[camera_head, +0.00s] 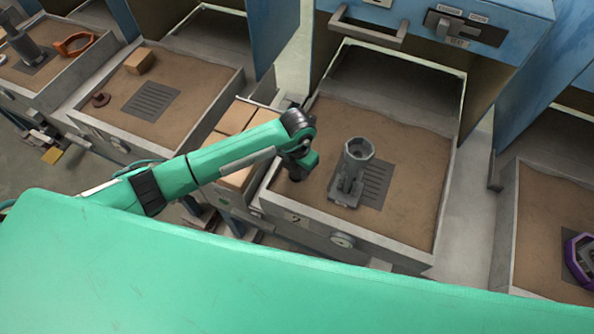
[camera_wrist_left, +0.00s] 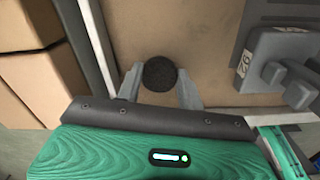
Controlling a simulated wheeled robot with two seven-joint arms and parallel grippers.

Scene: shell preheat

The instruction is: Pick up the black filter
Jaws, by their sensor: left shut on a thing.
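The black filter (camera_wrist_left: 158,74) is a dark round disc in the left wrist view. My left gripper (camera_wrist_left: 159,88) is shut on it, with one grey finger at each side of the disc. In the head view my left gripper (camera_head: 296,174) points down at the left side of the middle sand tray (camera_head: 405,130). The filter cannot be clearly told apart from the gripper there. Whether it touches the sand is unclear. My right gripper is not in view.
A grey shell with a hexagonal cup (camera_head: 357,160) stands just right of the gripper on a slotted grate (camera_head: 377,182). Cardboard boxes (camera_head: 237,117) lie left of the tray wall. A blue cabinet front with a handle (camera_head: 367,28) overhangs the tray's back.

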